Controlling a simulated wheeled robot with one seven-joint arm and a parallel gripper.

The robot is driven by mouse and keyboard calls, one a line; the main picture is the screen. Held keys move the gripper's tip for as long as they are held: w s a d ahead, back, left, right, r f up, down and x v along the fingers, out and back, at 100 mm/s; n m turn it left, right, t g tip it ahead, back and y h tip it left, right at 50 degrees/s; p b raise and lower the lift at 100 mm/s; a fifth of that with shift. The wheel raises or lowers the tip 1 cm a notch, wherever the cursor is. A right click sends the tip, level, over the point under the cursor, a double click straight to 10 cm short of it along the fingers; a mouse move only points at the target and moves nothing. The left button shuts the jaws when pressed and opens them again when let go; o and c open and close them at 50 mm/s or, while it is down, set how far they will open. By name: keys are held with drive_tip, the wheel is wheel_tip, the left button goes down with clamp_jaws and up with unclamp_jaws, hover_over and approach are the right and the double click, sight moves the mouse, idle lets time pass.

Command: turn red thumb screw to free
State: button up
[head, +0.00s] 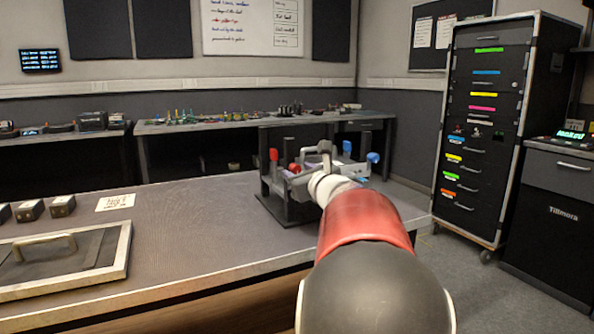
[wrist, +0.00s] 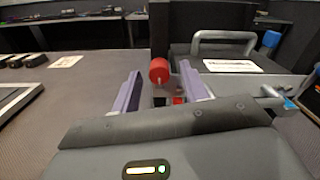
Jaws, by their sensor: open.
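A black truss frame (head: 288,205) stands on the table, with red knobs on its left and blue ones on its right. One red thumb screw (head: 273,154) stands up at its left post; a second red part (head: 294,168) is beside my gripper (head: 296,172). In the wrist view, a round red thumb screw head (wrist: 159,70) on a thin shaft shows between the purple fingers of my gripper (wrist: 158,88), near their tips. The fingers are spread wide, with gaps on both sides of it. Another small red part (wrist: 178,100) sits lower, partly hidden. I cannot match the red parts across views.
Blue knobs (head: 373,157) and a grey handle (wrist: 225,38) are on the right side of the frame. A framed panel with a handle (head: 120,255) and small boxes (head: 62,206) lie at the table's left. The middle of the table is clear.

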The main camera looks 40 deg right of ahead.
drive_tip(key=shift+w, duration=0.35)
clamp_jaws()
